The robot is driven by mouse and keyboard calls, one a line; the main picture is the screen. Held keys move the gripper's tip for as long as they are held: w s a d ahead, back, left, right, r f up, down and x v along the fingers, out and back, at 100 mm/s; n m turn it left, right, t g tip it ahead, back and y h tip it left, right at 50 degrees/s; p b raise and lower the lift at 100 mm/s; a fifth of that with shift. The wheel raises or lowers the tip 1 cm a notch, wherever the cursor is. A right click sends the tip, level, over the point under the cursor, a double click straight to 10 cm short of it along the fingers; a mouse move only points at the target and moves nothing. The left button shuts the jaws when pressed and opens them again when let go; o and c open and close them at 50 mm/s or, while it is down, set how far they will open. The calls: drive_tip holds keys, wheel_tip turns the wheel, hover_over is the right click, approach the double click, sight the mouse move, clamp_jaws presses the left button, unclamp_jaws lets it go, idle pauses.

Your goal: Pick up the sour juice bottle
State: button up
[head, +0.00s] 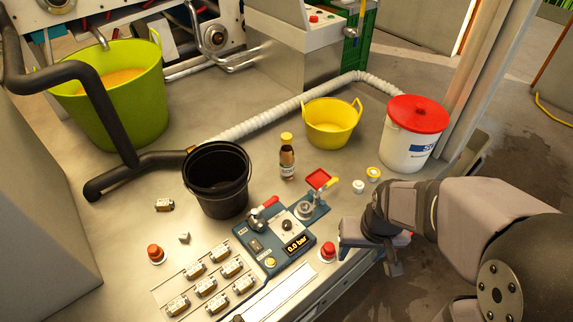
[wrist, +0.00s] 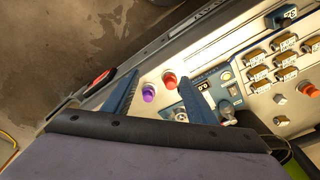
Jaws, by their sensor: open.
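The sour juice bottle is most likely the small brown bottle (head: 287,160) with a yellow cap and pale label. It stands upright on the bench in the head view, right of the black bucket and behind the control panel. My gripper (head: 393,262) is at the bench's right front edge, well to the right of and nearer than the bottle. In the wrist view, the two blue fingers of my gripper (wrist: 160,88) are apart with nothing held. The bottle does not show in the wrist view.
A black bucket (head: 217,185), yellow tub (head: 332,125) and white bucket (head: 408,150) with a red lid surround the bottle. The blue control panel (head: 262,245) with levers and a red button (head: 328,250) lies in front. A pale hose (head: 275,112) runs behind.

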drive_tip(key=w+a+f+t+y+b, duration=0.1)
drive_tip(key=w+a+f+t+b, duration=0.15)
drive_tip(key=w, duration=0.55)
drive_tip(key=w+a+f+n+t+b, duration=0.1)
drive_tip(key=w+a+t, duration=0.1)
drive_tip(key=w+a, duration=0.35)
drive_tip(key=w+a+f+t+y+b, duration=0.1)
drive_tip(key=w+a+f+t+b, duration=0.15)
drive_tip(key=w, duration=0.65)
drive_tip(key=t+b, duration=0.4)
drive_tip(key=t, duration=0.5)
approach(287, 145)
drive_tip(key=w+a, duration=0.1)
drive_tip(key=w, duration=0.3)
drive_tip(key=shift+w+a+f, duration=0.1)
drive_tip(key=shift+w+a, duration=0.15)
drive_tip(key=shift+w, duration=0.85)
drive_tip(key=shift+w, duration=0.15)
drive_tip(key=w+p, duration=0.1)
drive_tip(key=w, duration=0.2)
drive_tip(key=shift+w+d, duration=0.1)
drive_tip(key=shift+w, duration=0.05)
drive_tip(key=shift+w+p, duration=0.35)
drive_tip(key=shift+w, duration=0.45)
